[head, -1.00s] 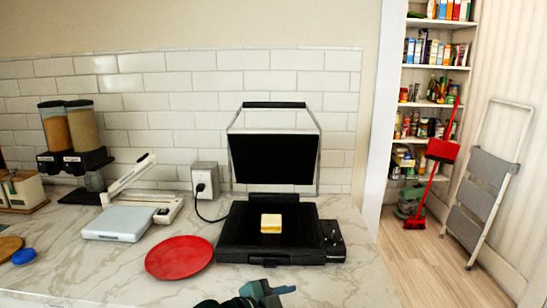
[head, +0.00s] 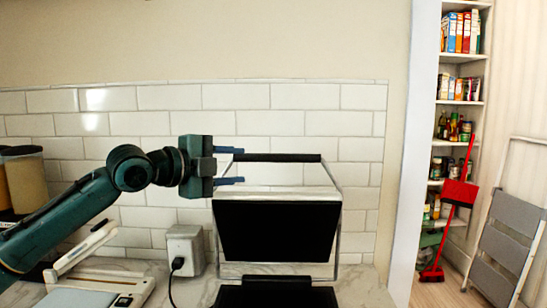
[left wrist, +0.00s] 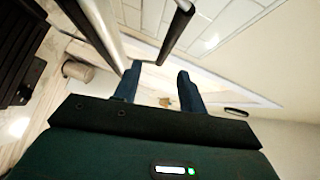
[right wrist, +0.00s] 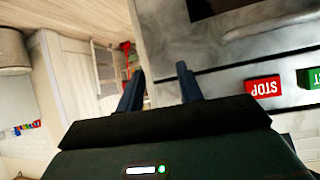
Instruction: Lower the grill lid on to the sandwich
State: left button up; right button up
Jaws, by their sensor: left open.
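The grill lid (head: 277,228) is a black plate, raised and standing open, in the head view. Its black handle bar (head: 290,157) runs across the top between two thin metal arms. My left gripper (head: 241,166) is open at the left end of the handle, its fingers pointing right, one at about handle height and one lower. In the left wrist view a dark bar (left wrist: 177,36), likely the handle, extends towards the space between the open fingers; contact cannot be told. The sandwich is out of view now. My right gripper (right wrist: 160,72) is open and empty, away from the grill.
The grill base (head: 275,297) shows only at the lower edge. A wall outlet (head: 186,250) with a plugged cord is left of the lid, and a white lever device (head: 85,252) is further left. Tiled wall (head: 110,123) stands close behind. Shelves and a stepladder (head: 508,240) are right.

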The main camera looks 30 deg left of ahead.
aim_at(272, 157)
pick_arm(q)
jog(key=p+x, duration=0.1)
jog(key=x, duration=0.2)
jog(key=r+p+x, duration=0.1)
jog(key=p+x, duration=0.1)
jog(key=x, duration=0.2)
jog(key=p+x, duration=0.1)
jog(key=x, duration=0.3)
jog(key=shift+w+a+r, duration=0.1)
jog(key=shift+w+r, duration=0.15)
jog(key=shift+w, duration=0.05)
jog(key=shift+w+d+f+p, duration=0.2)
jog(key=shift+w+d+p, duration=0.1)
jog(key=shift+w, duration=0.35)
pick_arm(e)
jog(key=shift+s+d+r+g+h, duration=0.3)
jog(key=shift+s+d+g+h, duration=0.15)
jog(key=shift+d, duration=0.2)
pick_arm(q)
jog(key=shift+a, duration=0.1)
jog(key=shift+c, duration=0.2)
grip_shut()
pick_arm(e)
jog(key=shift+s+f, duration=0.1)
